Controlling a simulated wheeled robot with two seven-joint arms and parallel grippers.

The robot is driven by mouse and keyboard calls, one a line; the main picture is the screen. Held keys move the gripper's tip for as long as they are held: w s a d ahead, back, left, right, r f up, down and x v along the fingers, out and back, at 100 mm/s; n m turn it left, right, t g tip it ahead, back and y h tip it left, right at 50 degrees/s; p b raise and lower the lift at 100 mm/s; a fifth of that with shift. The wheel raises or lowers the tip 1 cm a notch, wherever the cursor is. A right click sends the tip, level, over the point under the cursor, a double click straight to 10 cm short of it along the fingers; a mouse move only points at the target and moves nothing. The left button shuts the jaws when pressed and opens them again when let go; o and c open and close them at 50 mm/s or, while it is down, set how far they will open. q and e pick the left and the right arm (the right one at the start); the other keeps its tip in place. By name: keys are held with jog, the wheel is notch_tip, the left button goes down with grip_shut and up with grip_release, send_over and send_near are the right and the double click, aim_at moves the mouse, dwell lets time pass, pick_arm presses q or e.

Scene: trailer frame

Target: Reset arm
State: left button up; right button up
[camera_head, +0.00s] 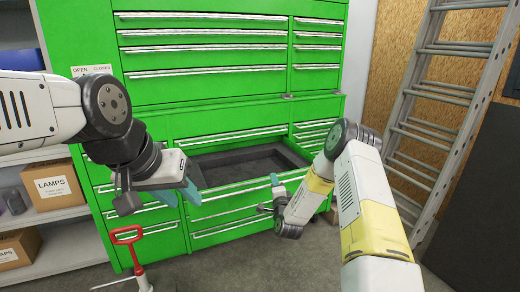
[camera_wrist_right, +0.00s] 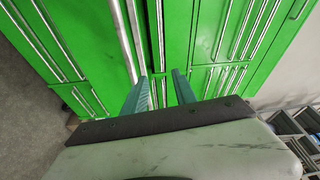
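My left gripper (camera_head: 180,196) hangs in front of the green tool cabinet (camera_head: 220,100), left of the pulled-out drawer's middle. Its two teal fingers show with a gap between them, and I see nothing held. My right gripper (camera_head: 272,190) is in front of the drawer's right part, partly hidden by its own wrist. In the right wrist view its two teal fingers (camera_wrist_right: 160,90) are apart with nothing between them, facing green drawer fronts. The open drawer (camera_head: 240,163) has a dark interior that looks empty.
A grey ladder (camera_head: 440,110) leans at the right by a wood-panel wall. A shelf at left holds cardboard boxes, one labelled LAMPS (camera_head: 53,186). A red-handled tool (camera_head: 127,236) stands low at left. Grey floor lies in front of the cabinet.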

notch_tip(320, 180, up, 13)
jog(key=s+n+g+y, duration=0.1)
jog(key=s+n+g, duration=0.15)
jog(key=n, duration=0.35)
jog(key=s+d+r+n+g, duration=0.3)
jog(key=s+r+n+g, duration=0.1)
jog(key=s+r, duration=0.55)
jog(key=s+d+r+n+g, duration=0.1)
jog(key=s+n+g, duration=0.1)
jog(key=s, duration=1.4)
jog(key=s+d+r+n+g, duration=0.1)
jog(key=s+d+n+g, duration=0.1)
jog(key=s, duration=1.4)
jog(key=shift+s+d+r+n+g+h, duration=0.15)
jog(key=shift+s+d+n+g+h, duration=0.2)
jog(key=shift+n+g, duration=0.5)
